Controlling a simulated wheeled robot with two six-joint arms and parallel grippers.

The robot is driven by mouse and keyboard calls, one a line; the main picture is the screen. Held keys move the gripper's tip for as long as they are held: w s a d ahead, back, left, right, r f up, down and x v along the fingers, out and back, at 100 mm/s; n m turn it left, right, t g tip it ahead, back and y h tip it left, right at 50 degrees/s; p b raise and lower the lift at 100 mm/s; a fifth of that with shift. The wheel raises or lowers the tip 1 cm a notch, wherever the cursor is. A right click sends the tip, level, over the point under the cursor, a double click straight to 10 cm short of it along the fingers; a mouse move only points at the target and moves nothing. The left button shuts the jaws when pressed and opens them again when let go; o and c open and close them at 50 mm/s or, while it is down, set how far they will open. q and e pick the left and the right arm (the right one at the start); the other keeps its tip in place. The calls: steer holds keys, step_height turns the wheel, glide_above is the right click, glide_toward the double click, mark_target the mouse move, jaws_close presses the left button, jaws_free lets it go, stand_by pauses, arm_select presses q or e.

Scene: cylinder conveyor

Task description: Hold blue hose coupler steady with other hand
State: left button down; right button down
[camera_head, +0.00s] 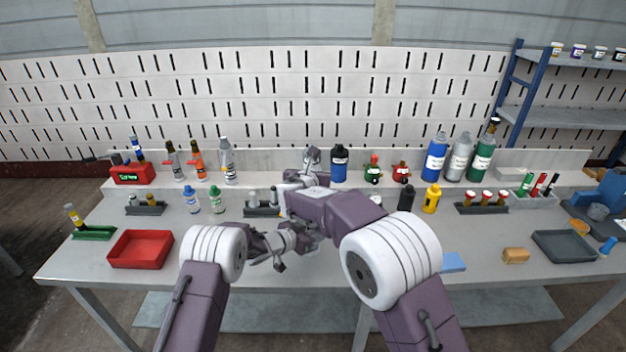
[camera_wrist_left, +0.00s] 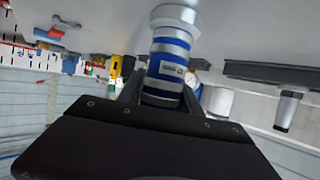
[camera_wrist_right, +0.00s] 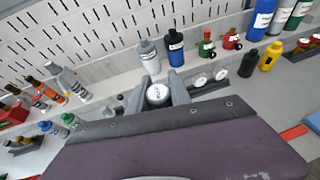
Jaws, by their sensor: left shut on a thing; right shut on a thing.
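The blue hose coupler (camera_wrist_left: 168,62), banded in blue and silver with a small pale label, is between the fingers of my left gripper (camera_wrist_left: 162,90) in the left wrist view. A pale flanged end (camera_wrist_left: 175,20) extends from it, away from the palm. My left gripper (camera_head: 308,236) is low over the table's middle in the head view. My right gripper (camera_wrist_right: 162,90) is shut on a pale round-faced piece (camera_wrist_right: 158,94) with dark marks. I cannot tell whether that piece belongs to the coupler. My right arm hides the grip in the head view.
A dark rack (camera_head: 262,211) with silver pieces stands left of the grippers. A red tray (camera_head: 140,249) is at left and a grey tray (camera_head: 568,246) at right. Bottles line the back, including a blue-black one (camera_head: 338,163). The front middle of the table is mostly clear.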

arm_select(q)
steer(key=c, duration=0.7)
jaws_free()
steer(key=s+a+r+p, duration=0.1)
steer(key=s+a+r, duration=0.1)
steer(key=r, duration=0.1)
steer(key=s+a+r+p, duration=0.2)
steer(key=s+a+r, duration=0.1)
steer(key=s+a+r+p, duration=0.1)
steer(key=s+a+r, duration=0.1)
steer(key=s+r, duration=0.1)
steer(key=shift+a+r+p, duration=0.2)
steer(key=shift+a+p, duration=0.2)
